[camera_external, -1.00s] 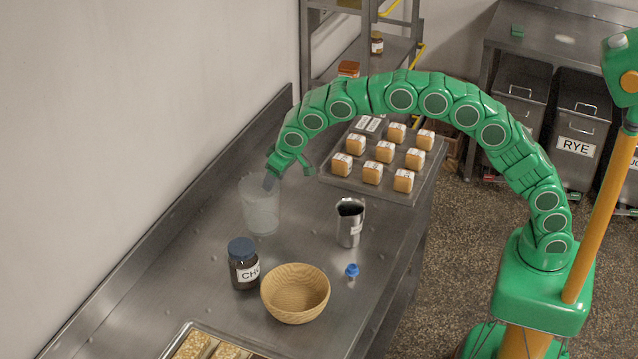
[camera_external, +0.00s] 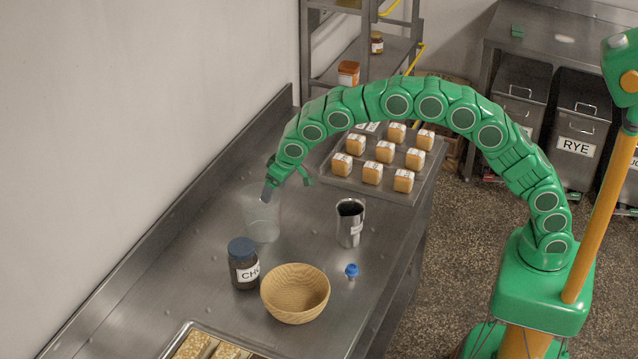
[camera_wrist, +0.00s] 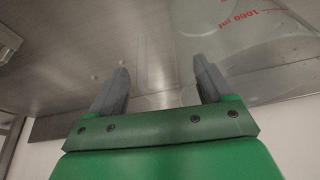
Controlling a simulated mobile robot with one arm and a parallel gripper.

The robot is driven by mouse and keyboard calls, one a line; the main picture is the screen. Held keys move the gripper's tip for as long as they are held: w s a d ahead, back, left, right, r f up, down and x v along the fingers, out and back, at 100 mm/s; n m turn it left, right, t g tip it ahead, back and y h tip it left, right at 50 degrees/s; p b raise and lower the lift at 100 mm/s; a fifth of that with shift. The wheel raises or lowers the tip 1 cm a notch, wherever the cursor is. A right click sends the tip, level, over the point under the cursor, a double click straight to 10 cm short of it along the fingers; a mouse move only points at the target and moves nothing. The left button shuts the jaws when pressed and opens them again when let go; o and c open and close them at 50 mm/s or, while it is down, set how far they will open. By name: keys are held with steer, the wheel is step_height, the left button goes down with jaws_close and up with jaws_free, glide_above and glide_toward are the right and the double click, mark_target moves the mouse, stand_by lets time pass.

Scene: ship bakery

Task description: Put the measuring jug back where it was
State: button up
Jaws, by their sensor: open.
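The measuring jug (camera_external: 264,222) is a clear, see-through vessel on the steel counter, toward the wall side. It looks upright and appears to rest on the counter. In the wrist view its clear wall with red markings (camera_wrist: 240,18) fills the upper right. My gripper (camera_external: 267,192) is at the jug's upper part. In the wrist view the two grey fingers of my gripper (camera_wrist: 161,66) are apart, with a faint clear strip, possibly the jug's handle, between them. Whether a finger touches the jug cannot be told.
A steel pitcher (camera_external: 350,225) stands right of the jug. A tray (camera_external: 385,189) of small loaves lies behind. The counter between them is bare.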

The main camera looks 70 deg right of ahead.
steer(key=v, duration=1.1)
steer(key=s+d+r+g, duration=0.15)
steer(key=s+d, duration=0.25)
steer(key=s, duration=0.4)
steer(key=s+d+r, duration=0.3)
steer(key=s, duration=0.5)
steer(key=s+d+f+g, duration=0.1)
steer(key=s+d, duration=0.2)
steer(key=s, duration=1.1)
steer(key=s+d+f+g, duration=0.1)
steer(key=s+d+g, duration=0.1)
steer(key=s, duration=1.2)
steer(key=s+d+f+n+g, duration=0.1)
steer(key=s+d, duration=0.3)
steer(key=s, duration=1)
steer(key=shift+f, duration=0.3)
